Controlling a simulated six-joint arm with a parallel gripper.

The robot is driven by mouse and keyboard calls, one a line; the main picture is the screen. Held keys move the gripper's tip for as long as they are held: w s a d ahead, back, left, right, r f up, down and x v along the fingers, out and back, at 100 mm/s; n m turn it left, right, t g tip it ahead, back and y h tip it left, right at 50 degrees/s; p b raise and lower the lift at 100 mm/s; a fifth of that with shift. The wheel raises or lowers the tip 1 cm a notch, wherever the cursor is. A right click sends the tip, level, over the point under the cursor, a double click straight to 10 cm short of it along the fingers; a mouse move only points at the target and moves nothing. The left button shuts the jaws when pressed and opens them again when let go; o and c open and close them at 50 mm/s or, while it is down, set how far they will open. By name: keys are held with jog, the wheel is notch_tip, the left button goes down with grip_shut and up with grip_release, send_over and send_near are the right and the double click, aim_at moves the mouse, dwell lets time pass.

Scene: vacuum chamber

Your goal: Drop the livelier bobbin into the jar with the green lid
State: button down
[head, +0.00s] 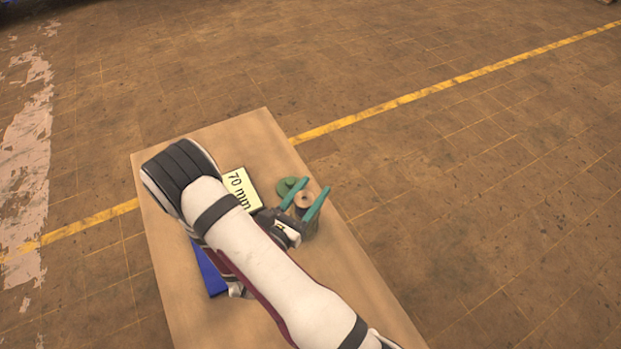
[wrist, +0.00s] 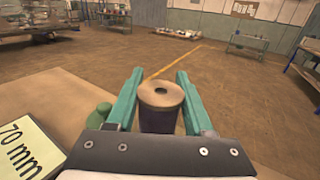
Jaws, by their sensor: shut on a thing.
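My gripper (head: 312,187) has two teal fingers and is shut on a bobbin (head: 304,200) with a tan, round top and a dark hole in its middle. In the wrist view the bobbin (wrist: 161,96) is upright between the fingers of my gripper (wrist: 160,80), and its side looks dark greyish. A green, knobbed lid (head: 286,186) shows just left of the fingertips; it also shows in the wrist view (wrist: 100,115), left of the left finger. I cannot tell what is beneath it. No second bobbin can be made out.
A pale yellow card marked "70 mm" (head: 241,190) lies left of my gripper and shows in the wrist view (wrist: 22,150). A blue flat thing (head: 209,268) is partly hidden by my arm. The tan tabletop (head: 360,285) is bare at the right, with open floor beyond.

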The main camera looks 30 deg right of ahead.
jog(key=shift+f, duration=0.6)
jog(key=shift+c, duration=1)
grip_release()
jog(key=shift+r, duration=0.1)
notch_tip(320, 180, up, 7)
